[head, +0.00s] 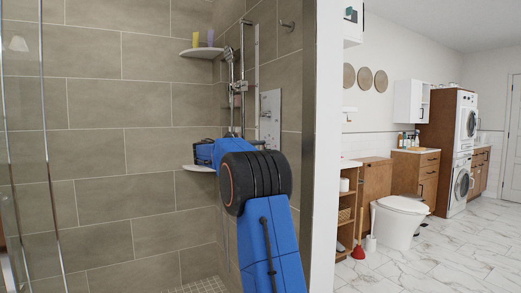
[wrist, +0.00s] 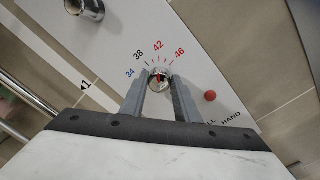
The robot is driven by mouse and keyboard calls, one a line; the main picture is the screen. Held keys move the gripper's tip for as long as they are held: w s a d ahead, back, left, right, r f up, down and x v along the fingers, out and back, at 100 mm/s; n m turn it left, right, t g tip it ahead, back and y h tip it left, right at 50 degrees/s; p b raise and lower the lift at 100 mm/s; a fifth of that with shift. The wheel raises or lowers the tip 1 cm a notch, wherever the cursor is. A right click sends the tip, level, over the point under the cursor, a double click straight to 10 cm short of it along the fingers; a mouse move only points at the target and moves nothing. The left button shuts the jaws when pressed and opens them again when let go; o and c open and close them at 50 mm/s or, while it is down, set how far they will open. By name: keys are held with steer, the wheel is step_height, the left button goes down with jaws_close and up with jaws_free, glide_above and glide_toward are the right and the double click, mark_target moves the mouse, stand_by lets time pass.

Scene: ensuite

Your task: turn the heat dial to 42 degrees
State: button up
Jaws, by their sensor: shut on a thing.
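The heat dial (wrist: 159,74) is a small round chrome knob on a pale panel in the wrist view. The numbers 34, 38, 42 and 46 are printed in an arc above it. A small red mark on the dial points roughly up, near the 42 side; its exact setting is too small to read. My gripper (wrist: 159,88) is shut on the dial, one grey finger on each side. In the head view the panel (head: 270,108) is on the shower wall; my arm hides the gripper and the dial.
Another chrome knob (wrist: 86,8) is at the upper left of the panel, and a red dot (wrist: 210,96) is right of the dial. In the head view, a shower rail and hand shower (head: 232,68) stand close left of the panel, and a corner shelf (head: 203,53) holds bottles.

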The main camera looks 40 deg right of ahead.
steer(key=o, duration=1)
steer(key=shift+o, duration=0.2)
steer(key=shift+a, duration=0.1)
steer(key=v, duration=1.7)
steer(key=shift+a+f, duration=0.1)
steer(key=shift+a, duration=0.05)
